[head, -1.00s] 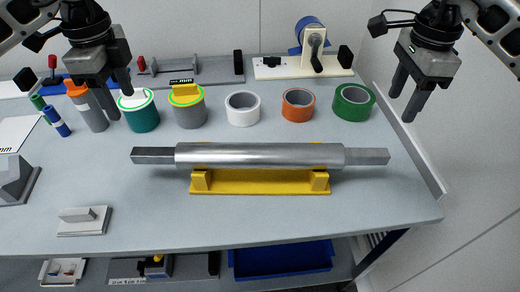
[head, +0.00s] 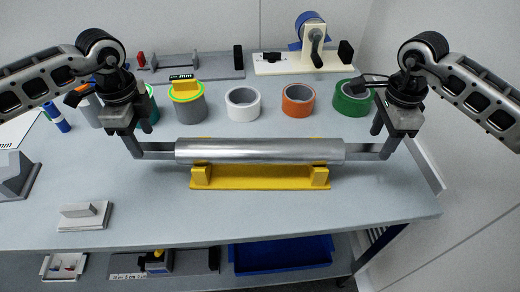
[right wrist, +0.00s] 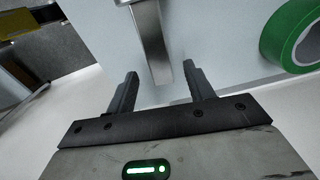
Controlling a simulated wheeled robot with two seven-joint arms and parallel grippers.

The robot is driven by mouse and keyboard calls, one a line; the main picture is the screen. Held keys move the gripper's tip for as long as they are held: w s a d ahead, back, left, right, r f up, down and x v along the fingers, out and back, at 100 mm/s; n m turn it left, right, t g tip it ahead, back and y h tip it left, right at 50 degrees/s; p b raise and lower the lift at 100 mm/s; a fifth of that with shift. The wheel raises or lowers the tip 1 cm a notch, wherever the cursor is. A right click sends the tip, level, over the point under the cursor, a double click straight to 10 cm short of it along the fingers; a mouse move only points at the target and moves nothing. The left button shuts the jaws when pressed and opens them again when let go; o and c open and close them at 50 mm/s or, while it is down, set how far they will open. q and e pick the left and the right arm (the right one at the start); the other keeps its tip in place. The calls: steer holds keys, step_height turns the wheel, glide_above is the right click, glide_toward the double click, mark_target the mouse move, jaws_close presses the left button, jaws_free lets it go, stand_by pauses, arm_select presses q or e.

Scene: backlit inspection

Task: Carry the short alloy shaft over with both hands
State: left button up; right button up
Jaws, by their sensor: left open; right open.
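The short alloy shaft (head: 260,151) is a silver cylinder with thinner, darker ends. It lies level, left to right, in the yellow cradle (head: 260,179) on the bench. My left gripper (head: 135,150) is open at the shaft's left end, with a finger partly hiding that end. My right gripper (head: 381,145) is open at the right end. In the right wrist view, the shaft's squared end (right wrist: 152,40) reaches in between the two spread fingertips of my right gripper (right wrist: 160,73). Whether any finger touches the shaft cannot be told.
Behind the shaft stand a grey roll (head: 188,108), a white roll (head: 243,103), an orange roll (head: 298,100) and a green roll (head: 352,99). A grey block (head: 84,215) lies front left. The bench (head: 270,215) is clear in front of the cradle.

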mark_target(146, 146)
arm_select(q)
steer(key=shift+f, duration=2.1)
arm_select(e)
steer(key=shift+f, duration=2.1)
arm_select(q)
jaws_close()
arm_select(e)
jaws_close()
arm_select(q)
steer(key=shift+w+r, duration=0.1)
steer(key=shift+r, duration=0.25)
arm_select(e)
steer(key=shift+w+r, duration=0.15)
steer(key=shift+r, duration=0.2)
